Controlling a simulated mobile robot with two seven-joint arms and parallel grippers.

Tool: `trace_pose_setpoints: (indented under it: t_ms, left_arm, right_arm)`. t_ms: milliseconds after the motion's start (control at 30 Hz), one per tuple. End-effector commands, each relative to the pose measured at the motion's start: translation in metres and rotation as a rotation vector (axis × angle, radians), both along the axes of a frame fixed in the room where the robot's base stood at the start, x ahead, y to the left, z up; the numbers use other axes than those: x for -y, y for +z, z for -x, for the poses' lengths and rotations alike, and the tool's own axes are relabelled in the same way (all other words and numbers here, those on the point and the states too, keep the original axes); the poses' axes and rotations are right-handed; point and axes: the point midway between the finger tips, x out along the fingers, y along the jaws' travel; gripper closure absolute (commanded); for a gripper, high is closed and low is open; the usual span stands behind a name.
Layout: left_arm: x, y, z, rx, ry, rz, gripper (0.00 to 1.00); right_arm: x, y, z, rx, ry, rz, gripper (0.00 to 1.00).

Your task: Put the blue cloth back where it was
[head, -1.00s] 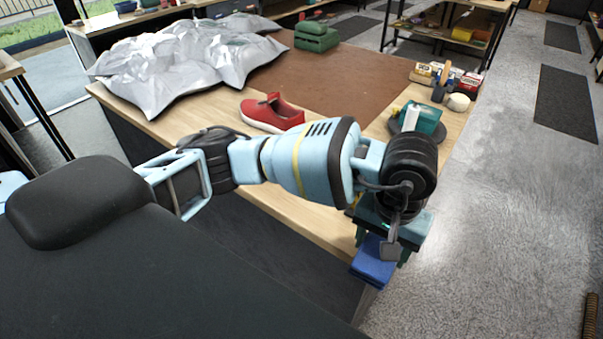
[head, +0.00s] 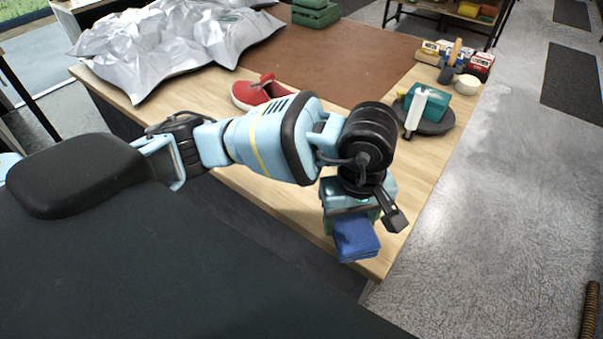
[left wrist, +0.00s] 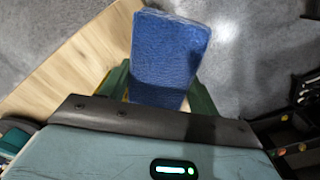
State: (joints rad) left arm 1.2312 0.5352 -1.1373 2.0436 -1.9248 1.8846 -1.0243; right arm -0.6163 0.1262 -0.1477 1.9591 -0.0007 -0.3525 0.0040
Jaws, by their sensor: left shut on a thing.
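The blue cloth (head: 356,238) is a small folded pad. It is held by my left gripper (head: 350,218) over the front right corner of the wooden table (head: 398,232). In the left wrist view the cloth (left wrist: 168,58) sticks out past the green fingers, with the tabletop (left wrist: 75,68) on the left and grey floor on the right. The gripper is shut on the cloth. I cannot tell exactly how high the cloth is above the table. My right gripper is not in view.
A red sneaker (head: 258,92) stands near a brown mat (head: 340,65). A dark round tray (head: 436,127) holds a teal block (head: 432,104) and a white tube (head: 415,112). Small boxes (head: 480,66) and a pale bowl (head: 467,85) sit behind. The right front tabletop is clear.

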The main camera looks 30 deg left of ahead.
Motion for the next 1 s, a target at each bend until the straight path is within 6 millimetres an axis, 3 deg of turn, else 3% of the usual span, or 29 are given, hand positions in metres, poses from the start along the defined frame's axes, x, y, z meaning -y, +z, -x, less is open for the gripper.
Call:
trace_pose_setpoints:
  t_ms: [800, 1000]
  left_arm:
    - [-0.109, -0.019, 0.028, -0.004, 1.719, -0.008, 0.60]
    - [-0.130, -0.019, 0.037, -0.002, 2.074, -0.006, 0.60]
  right_arm:
    - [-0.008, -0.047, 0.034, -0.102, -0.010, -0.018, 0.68]
    - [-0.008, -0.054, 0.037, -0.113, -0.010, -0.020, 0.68]
